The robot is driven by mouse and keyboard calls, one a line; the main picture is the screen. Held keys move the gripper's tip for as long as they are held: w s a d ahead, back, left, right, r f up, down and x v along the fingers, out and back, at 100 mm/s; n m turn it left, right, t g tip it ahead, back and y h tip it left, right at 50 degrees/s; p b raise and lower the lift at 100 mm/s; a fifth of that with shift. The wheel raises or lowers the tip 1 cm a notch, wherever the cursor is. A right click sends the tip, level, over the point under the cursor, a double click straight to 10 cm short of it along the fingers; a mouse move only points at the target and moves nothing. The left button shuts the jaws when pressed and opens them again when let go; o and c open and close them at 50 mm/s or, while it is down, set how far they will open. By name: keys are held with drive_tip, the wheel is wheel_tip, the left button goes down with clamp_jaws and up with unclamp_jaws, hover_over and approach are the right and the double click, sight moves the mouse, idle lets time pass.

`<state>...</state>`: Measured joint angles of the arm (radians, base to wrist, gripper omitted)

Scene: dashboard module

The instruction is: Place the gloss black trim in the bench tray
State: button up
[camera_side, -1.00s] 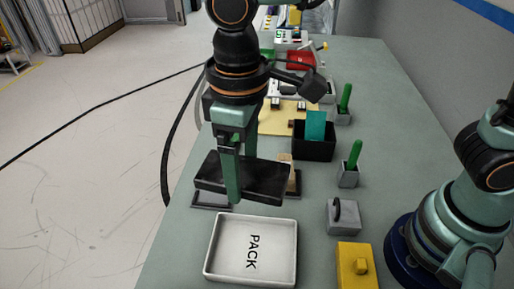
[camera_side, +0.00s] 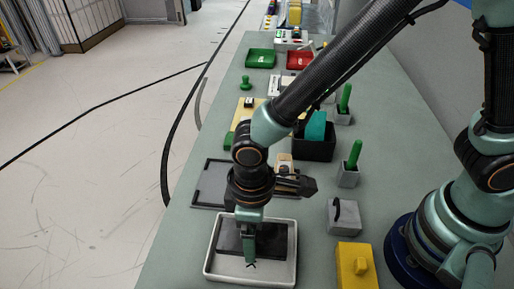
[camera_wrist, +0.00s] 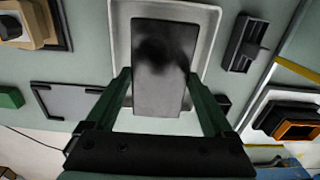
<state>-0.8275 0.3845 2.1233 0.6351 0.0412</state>
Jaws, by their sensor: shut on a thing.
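The gloss black trim (camera_side: 230,236) is a flat, dark rectangular plate. My gripper (camera_side: 250,262) is shut on it, and the trim lies within the outline of the white bench tray (camera_side: 210,272) in the side view. I cannot tell whether the trim touches the tray floor. In the wrist view, the trim (camera_wrist: 158,95) sits between the two green fingers of my gripper (camera_wrist: 160,80), with the pale tray rim (camera_wrist: 208,30) around its far part. The trim and my gripper cover most of the tray's lettering.
A yellow block (camera_side: 355,268) and a grey block (camera_side: 343,217) stand right of the tray. A dark-framed grey panel (camera_side: 208,185) lies behind it. A black bin (camera_side: 315,145) and green-handled holders (camera_side: 350,170) stand farther back. Bare bench lies left of the tray.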

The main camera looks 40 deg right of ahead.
drive_tip(key=shift+f, duration=2)
drive_tip(key=shift+f, duration=0.1)
drive_tip(key=o, duration=1.5)
drive_tip(key=shift+c, duration=0.2)
wheel_tip(320, 180, up, 12)
drive_tip(key=shift+w+r, duration=0.1)
drive_tip(key=w+d+r+m+t, duration=0.1)
drive_tip(key=d+r+m+t, duration=0.1)
drive_tip(key=d, duration=0.6)
drive_tip(key=w+d+r+m+t, duration=0.1)
drive_tip(key=d+r+m, duration=0.3)
drive_tip(key=d, duration=0.5)
drive_tip(key=w+d+r+m+t, duration=0.2)
drive_tip(key=d+r, duration=0.4)
drive_tip(key=d, duration=0.3)
drive_tip(key=shift+d+m+t, duration=0.2)
drive_tip(key=shift+m+t, duration=0.1)
drive_tip(key=shift+m, duration=0.2)
